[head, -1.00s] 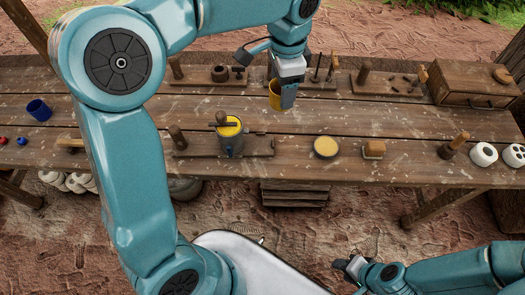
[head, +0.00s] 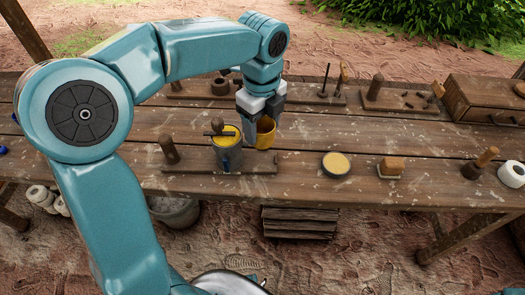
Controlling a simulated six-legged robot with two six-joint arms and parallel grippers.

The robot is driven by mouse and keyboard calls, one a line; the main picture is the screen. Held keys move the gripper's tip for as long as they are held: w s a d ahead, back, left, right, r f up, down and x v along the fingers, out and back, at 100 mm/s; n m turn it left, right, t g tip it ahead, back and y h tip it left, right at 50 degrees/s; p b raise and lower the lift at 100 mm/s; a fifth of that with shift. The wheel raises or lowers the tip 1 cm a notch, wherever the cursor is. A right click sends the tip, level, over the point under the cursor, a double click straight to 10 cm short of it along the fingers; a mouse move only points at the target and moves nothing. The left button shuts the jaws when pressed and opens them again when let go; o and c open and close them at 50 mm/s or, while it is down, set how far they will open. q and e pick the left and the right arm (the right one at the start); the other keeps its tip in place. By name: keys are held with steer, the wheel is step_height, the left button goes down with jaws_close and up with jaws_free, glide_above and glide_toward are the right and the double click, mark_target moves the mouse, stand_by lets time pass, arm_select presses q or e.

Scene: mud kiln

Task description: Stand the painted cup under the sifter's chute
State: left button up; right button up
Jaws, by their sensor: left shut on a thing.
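The yellow painted cup (head: 265,135) is upright in my left gripper (head: 260,112), which is shut on its rim from above. The sifter (head: 229,155) is a grey can with yellow stuff in its top and a wooden crank, standing on a low wooden board (head: 259,168) with a post at its left. The cup is just right of and slightly behind the sifter; I cannot tell whether it touches the table or board. A small blue part on the sifter's front may be the chute; I cannot tell. My right gripper is out of view.
Right of the sifter on the plank table (head: 330,200) are a round yellow-topped dish (head: 336,165), a brush-like block (head: 391,168), a wooden-handled tool (head: 480,163) and a white roll (head: 512,174). Tool boards and a wooden box (head: 485,100) line the back.

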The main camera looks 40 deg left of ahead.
mark_target(262, 136)
arm_select(q)
step_height(262, 136, down, 4)
steer(key=shift+r, duration=0.1)
steer(key=shift+f+b, duration=0.55)
steer(key=shift+f, duration=1.45)
steer(key=shift+f, duration=0.2)
steer(key=o, duration=1)
steer(key=shift+o, duration=0.2)
steer(key=shift+r, duration=0.15)
